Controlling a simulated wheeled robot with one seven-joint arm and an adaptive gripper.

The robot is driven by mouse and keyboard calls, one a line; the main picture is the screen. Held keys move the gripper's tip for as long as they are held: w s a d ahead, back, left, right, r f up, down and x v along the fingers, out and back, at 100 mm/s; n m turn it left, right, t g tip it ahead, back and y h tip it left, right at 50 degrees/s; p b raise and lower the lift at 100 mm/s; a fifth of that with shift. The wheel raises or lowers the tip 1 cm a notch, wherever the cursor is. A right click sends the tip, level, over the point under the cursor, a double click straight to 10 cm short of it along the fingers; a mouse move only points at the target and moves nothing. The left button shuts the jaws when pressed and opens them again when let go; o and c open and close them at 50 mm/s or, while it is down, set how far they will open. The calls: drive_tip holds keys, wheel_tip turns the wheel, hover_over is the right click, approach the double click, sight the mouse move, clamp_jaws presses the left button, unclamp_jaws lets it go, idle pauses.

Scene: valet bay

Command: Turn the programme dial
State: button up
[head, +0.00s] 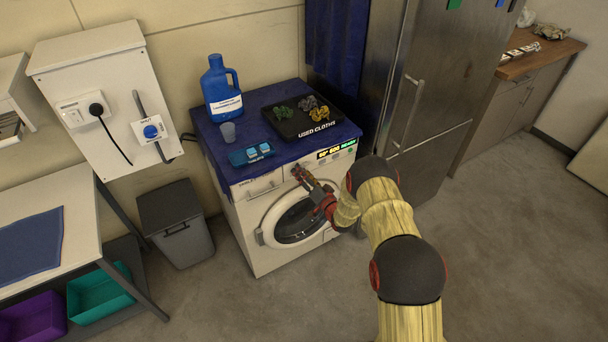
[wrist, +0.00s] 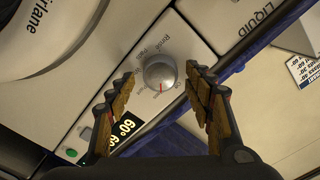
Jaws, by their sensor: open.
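The programme dial (wrist: 160,72) is a round grey knob on the washing machine's white front panel, with printed labels around it. Its red mark points toward the bottom of the wrist view. My gripper (wrist: 160,79) is open, with one finger on each side of the dial; I cannot tell if either finger touches it. In the head view my gripper (head: 299,172) is at the upper front of the washing machine (head: 255,230), and the dial cannot be made out there. The lit display (head: 337,149) reads 60° and READY; part of it also shows in the wrist view (wrist: 123,127).
A blue cover on top of the machine bears a blue bottle (head: 221,88), a cup (head: 228,132), a small blue tray (head: 250,154) and a black used-cloths tray (head: 297,128). The door (head: 295,220) is shut below. A fridge (head: 425,90) stands close on the right.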

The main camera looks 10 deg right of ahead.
drive_tip(key=shift+s, duration=0.1)
drive_tip(key=v, duration=1.1)
drive_tip(key=shift+s, duration=0.35)
drive_tip(key=shift+d, duration=0.15)
